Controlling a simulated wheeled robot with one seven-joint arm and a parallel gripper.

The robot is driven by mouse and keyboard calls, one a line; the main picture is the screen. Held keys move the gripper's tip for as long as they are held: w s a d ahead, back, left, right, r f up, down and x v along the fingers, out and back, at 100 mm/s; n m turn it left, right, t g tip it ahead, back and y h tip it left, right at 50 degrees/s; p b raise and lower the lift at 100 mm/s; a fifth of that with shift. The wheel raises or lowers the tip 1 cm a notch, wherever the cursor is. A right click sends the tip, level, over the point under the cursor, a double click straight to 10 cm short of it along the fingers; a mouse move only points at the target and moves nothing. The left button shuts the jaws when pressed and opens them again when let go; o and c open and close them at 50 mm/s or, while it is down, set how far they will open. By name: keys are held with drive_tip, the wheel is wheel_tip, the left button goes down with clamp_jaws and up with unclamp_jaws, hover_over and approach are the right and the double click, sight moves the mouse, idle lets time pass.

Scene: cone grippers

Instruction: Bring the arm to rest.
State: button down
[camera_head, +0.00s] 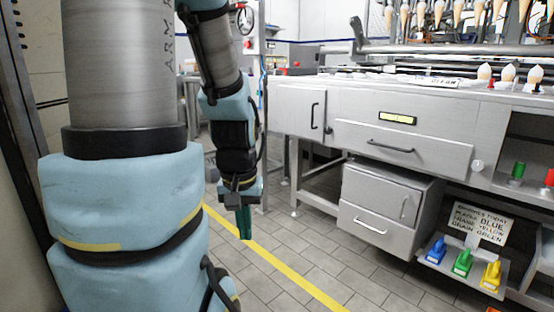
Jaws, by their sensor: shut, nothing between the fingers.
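My arm fills the left of the head view, with light blue covers and a steel-coloured link. My gripper (244,222) hangs at the end of the arm, pointing down, above the tiled floor near the yellow line. Its green fingers are together, and nothing shows between them. It is apart from the machine and touches nothing that I can see.
A grey machine bench (335,105) with drawers stands to the right. Below it are a drawer cabinet (384,205) and a low shelf with blue (436,250), green (462,262) and yellow (491,274) pieces beside a sign (481,224). The tiled floor (325,265) between is clear.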

wheel_tip(320, 180, up, 28)
drive_tip(key=p, duration=2.6)
drive_tip(key=shift+w+r+p, duration=0.15)
drive_tip(key=shift+r+p, duration=0.05)
drive_tip(key=shift+p, duration=0.2)
